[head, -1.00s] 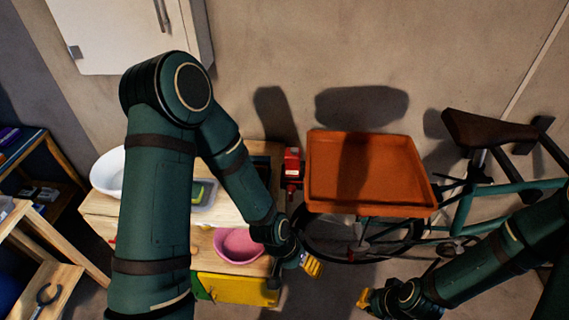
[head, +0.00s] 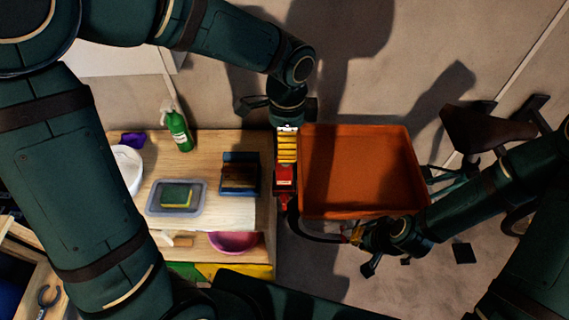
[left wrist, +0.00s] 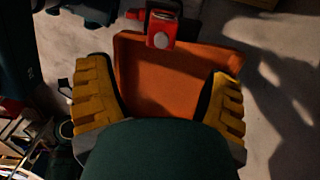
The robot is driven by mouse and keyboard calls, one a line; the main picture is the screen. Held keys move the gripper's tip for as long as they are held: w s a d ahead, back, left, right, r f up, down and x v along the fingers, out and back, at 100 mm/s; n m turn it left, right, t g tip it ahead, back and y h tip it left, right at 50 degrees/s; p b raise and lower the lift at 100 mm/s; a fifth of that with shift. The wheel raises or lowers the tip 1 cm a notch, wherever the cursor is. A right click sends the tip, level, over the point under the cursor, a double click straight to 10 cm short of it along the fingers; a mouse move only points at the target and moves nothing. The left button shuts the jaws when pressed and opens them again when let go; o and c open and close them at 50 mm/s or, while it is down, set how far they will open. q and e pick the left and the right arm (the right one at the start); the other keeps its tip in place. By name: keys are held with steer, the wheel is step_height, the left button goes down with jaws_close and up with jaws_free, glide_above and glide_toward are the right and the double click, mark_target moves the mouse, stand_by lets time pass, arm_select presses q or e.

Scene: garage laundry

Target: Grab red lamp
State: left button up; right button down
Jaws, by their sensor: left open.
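The red lamp (head: 284,177) is beside the left edge of the orange tray (head: 310,170), at the right end of the wooden bench. In the left wrist view the lamp (left wrist: 161,32) is at the top, with a pale round face. My left gripper (head: 287,148) is above the lamp in the head view, its yellow fingers pointing down. In the left wrist view the left gripper (left wrist: 162,75) is open with its fingers wide apart, and the lamp lies beyond them. My right gripper (head: 352,233) is at the tray's lower edge; its grip is unclear.
The bench (head: 220,212) holds a green bottle (head: 179,130), a grey tray with a sponge (head: 176,196) and a dark box (head: 239,173). A pink bowl (head: 233,242) is below. A bicycle saddle (head: 485,128) is at the right.

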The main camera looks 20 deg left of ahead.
mark_target(284, 172)
arm_select(q)
step_height(284, 172, down, 7)
steer(key=shift+s+f, duration=0.1)
steer(key=shift+f, duration=0.05)
steer(key=shift+a+f+b, duration=0.2)
steer(key=shift+f, duration=1.25)
steer(key=shift+a+f+b, duration=0.15)
steer(key=shift+f, duration=1.3)
steer(key=c, duration=1.4)
